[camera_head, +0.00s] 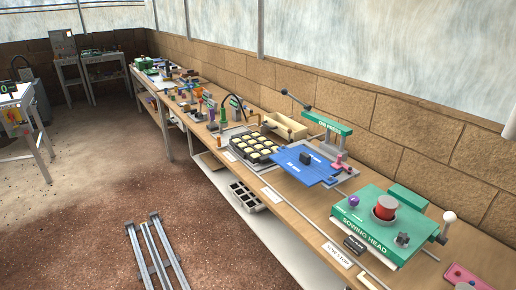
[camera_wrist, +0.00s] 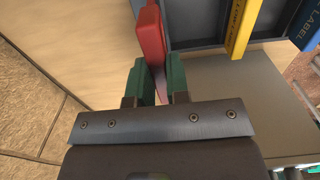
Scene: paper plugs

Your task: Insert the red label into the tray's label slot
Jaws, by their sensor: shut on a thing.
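In the wrist view, my gripper (camera_wrist: 160,80) has its green fingers shut on the red label (camera_wrist: 151,40), a thin flat piece that reaches up and away beyond the fingertips. The label stands next to the left end of a dark grey holder (camera_wrist: 205,45); I cannot tell whether they touch. In the head view, a black tray (camera_head: 238,155) with several pale plugs sits on the bench. Its label slot is too small to make out. My gripper and the red label do not show clearly in the head view.
A yellow label (camera_wrist: 245,25) and a blue label (camera_wrist: 308,22) stand at the dark holder, right of the red one. On the bench, a blue plate (camera_head: 300,170) lies right of the tray, then the green sowing head (camera_head: 365,232). A brick wall (camera_head: 350,95) runs behind.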

